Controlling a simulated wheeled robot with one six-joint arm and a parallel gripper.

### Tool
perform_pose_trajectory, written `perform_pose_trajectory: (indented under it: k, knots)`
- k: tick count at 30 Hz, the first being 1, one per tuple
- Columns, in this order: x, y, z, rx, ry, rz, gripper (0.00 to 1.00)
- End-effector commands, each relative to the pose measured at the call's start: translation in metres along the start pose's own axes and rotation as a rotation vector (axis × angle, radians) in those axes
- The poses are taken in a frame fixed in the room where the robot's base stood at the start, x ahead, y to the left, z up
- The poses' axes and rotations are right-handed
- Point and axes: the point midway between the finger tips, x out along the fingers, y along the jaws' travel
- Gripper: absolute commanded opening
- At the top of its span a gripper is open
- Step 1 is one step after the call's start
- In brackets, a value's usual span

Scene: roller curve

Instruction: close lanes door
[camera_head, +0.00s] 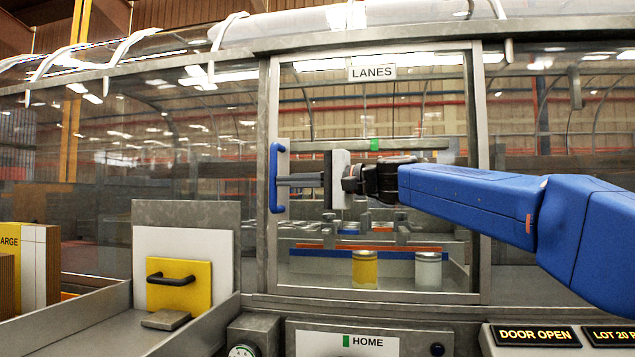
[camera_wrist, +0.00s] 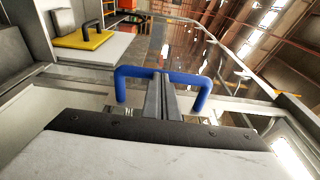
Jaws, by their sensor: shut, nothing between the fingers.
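A display (camera_head: 537,336) reads DOOR OPEN. How far the door stands from its shut position is hard to tell.
A yellow jar (camera_head: 365,270) and a white jar (camera_head: 427,271) stand behind the door. Left is a metal chute with a yellow panel and black handle (camera_head: 178,283). A HOME panel (camera_head: 347,342) lies below. Clear glass extends left of the handle.

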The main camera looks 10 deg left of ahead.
Motion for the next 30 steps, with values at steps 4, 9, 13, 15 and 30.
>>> perform_pose_trajectory:
  k: [4,9,13,15,30]
  knots:
    - [0.021,0.000,0.004,-0.001,-0.001,0.000,0.00]
    - [0.032,0.000,0.006,-0.001,0.000,0.000,0.00]
    - [0.034,0.000,0.006,-0.001,0.001,-0.001,0.00]
    - [0.035,-0.001,0.006,0.000,0.001,-0.002,0.00]
    - [0.029,-0.003,0.006,0.000,0.001,-0.005,0.00]
